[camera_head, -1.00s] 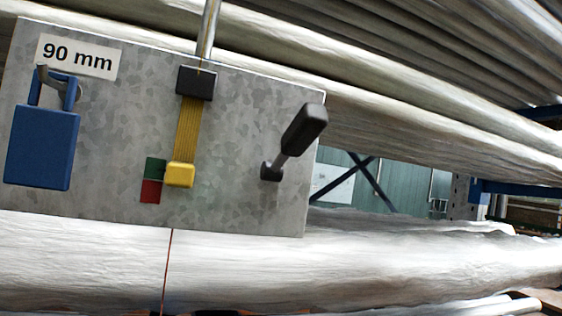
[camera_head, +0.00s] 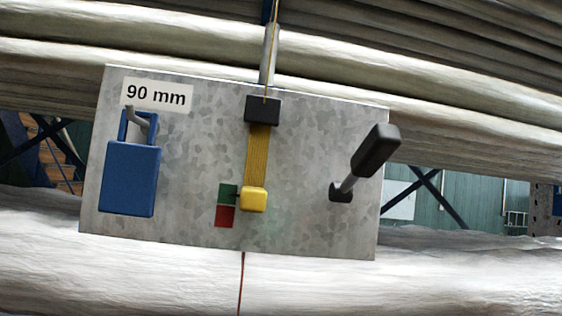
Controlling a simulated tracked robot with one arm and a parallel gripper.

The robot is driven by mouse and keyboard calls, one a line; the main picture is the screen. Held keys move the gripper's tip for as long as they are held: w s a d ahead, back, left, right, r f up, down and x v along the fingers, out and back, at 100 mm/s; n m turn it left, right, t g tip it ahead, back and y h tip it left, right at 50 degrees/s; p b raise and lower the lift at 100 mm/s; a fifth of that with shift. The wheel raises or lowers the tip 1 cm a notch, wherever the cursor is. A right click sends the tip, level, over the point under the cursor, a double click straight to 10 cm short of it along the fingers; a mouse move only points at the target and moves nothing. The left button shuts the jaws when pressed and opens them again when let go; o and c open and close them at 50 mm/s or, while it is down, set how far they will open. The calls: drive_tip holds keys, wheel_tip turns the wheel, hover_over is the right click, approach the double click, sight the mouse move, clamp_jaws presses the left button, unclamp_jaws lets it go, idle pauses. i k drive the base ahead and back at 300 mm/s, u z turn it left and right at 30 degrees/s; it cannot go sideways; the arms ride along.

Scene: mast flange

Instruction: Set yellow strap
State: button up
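The yellow strap (camera_head: 257,155) hangs from a black block (camera_head: 263,110) on a grey galvanized plate (camera_head: 310,225). Its lower end is a bright yellow tab (camera_head: 253,199). Left of the tab are a green patch (camera_head: 228,193) and, below it, a red patch (camera_head: 224,216). The tab's upper part is level with the green patch and its lower part with the red one. A thin cord runs up from the block along a metal rod (camera_head: 269,55). My gripper does not show in this view.
A blue padlock (camera_head: 130,178) hangs from a hook at the plate's left, under a "90 mm" label (camera_head: 156,95). A black-handled lever (camera_head: 375,150) sticks out at the right. Pale wrapped pipes (camera_head: 440,270) run above and below. A thin red line (camera_head: 240,285) hangs below the plate.

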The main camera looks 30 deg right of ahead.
sight(254, 199)
drive_tip(key=z, duration=1)
drive_tip(key=k, duration=1)
drive_tip(key=u, duration=0.8)
drive_tip(key=i, duration=0.95)
